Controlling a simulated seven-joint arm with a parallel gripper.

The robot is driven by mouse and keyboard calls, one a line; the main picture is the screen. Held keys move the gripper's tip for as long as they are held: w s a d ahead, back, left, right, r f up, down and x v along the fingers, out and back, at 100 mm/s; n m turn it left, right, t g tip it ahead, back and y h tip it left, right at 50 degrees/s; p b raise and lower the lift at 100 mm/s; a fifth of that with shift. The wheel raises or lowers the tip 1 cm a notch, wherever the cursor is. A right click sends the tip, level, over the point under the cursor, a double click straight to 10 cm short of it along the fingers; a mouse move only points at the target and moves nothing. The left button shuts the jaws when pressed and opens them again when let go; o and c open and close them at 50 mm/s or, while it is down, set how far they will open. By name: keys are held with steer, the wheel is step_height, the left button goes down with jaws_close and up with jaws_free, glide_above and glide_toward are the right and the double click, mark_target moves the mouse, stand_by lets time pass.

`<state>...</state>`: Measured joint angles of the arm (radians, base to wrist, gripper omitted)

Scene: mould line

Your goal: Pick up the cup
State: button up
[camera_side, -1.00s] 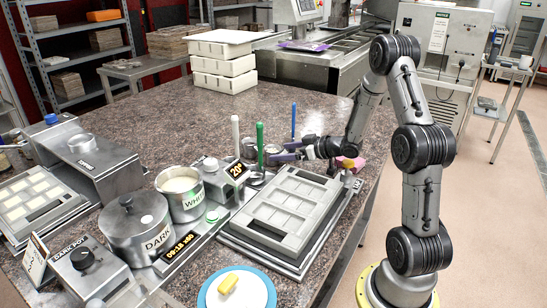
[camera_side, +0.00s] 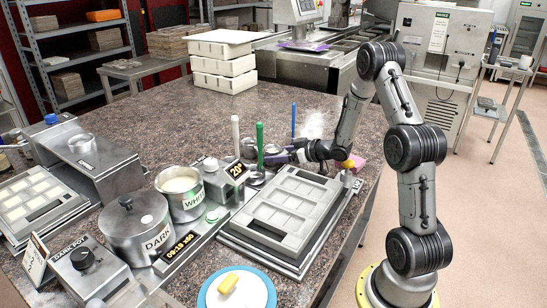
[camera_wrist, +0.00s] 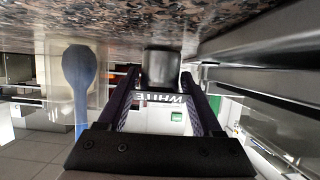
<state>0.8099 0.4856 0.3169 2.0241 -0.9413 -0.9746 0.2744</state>
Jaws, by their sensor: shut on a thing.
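My gripper (camera_side: 272,158) is low over the stone table, among the upright tools. In the wrist view my gripper (camera_wrist: 160,82) has its two dark purple fingers on either side of a small grey metal cup (camera_wrist: 161,68), and it is shut on the cup. The cup appears close to the table surface, which shows at the top of this upside-down view; I cannot tell whether it still touches. In the side view the cup is small and partly hidden by the fingers and the green-handled tool.
A green tool (camera_side: 260,146), a white one (camera_side: 236,134) and a blue one (camera_side: 294,120) stand around my gripper. A grey mould (camera_side: 284,206) lies in front. The white pot (camera_side: 181,194) and dark pot (camera_side: 137,228) stand at left. Clear table lies behind.

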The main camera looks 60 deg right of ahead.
steer(key=shift+r, duration=0.2)
steer(key=shift+c, duration=0.4)
steer(key=shift+r, duration=0.2)
step_height(320, 180, up, 2)
steer(key=shift+r, duration=0.15)
steer(key=s+a+r, duration=0.3)
steer(key=s+r, duration=0.3)
steer(key=r, duration=0.1)
steer(key=s+a+r, duration=0.4)
steer(key=s+r, duration=0.2)
steer(key=r, duration=0.2)
